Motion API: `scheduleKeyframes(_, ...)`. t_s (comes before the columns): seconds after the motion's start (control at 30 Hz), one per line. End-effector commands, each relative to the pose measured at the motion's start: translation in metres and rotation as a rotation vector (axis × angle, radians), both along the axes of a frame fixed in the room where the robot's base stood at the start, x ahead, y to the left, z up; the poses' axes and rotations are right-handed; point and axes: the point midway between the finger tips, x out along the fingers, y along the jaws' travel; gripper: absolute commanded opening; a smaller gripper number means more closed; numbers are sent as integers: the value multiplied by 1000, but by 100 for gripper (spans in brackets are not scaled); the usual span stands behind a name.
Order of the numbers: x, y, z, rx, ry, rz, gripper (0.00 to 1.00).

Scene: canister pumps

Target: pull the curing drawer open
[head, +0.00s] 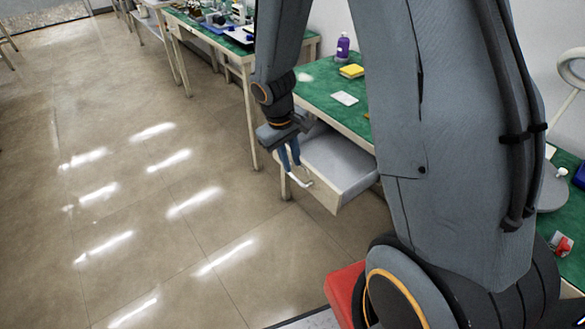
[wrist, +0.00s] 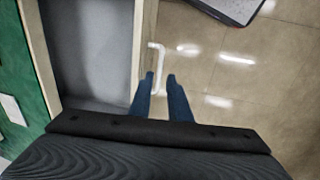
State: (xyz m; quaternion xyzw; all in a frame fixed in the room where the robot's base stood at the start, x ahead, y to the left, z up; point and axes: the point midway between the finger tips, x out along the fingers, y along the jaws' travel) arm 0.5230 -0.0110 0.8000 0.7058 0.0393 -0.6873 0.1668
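The curing drawer (head: 340,160) stands well out from under the green-topped bench, and its grey, empty inside shows. It also fills the left of the wrist view (wrist: 90,50). Its white bar handle (head: 301,181) is on the front panel, and the handle shows in the wrist view (wrist: 160,58). My gripper (head: 290,165) is at the drawer front by the handle. In the wrist view its two blue fingers (wrist: 160,77) are apart, one on each side of the handle bar, with a gap visible. I cannot tell whether either finger touches the bar.
The green bench top (head: 310,95) holds a purple bottle (head: 343,46), a yellow sponge-like block (head: 352,71) and a white card (head: 344,98). Another cluttered bench (head: 220,35) stands behind. A red item (head: 345,290) is near my base. The floor (head: 130,200) to the left is clear.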

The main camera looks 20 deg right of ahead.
Motion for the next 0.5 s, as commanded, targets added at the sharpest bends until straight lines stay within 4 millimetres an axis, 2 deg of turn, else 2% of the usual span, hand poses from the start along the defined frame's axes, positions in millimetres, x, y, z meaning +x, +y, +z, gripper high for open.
scheduleKeyframes(0.2,-1,3,21,-1,0,-1,17)
scheduleKeyframes(0.5,-1,4,23,0,1,0,17)
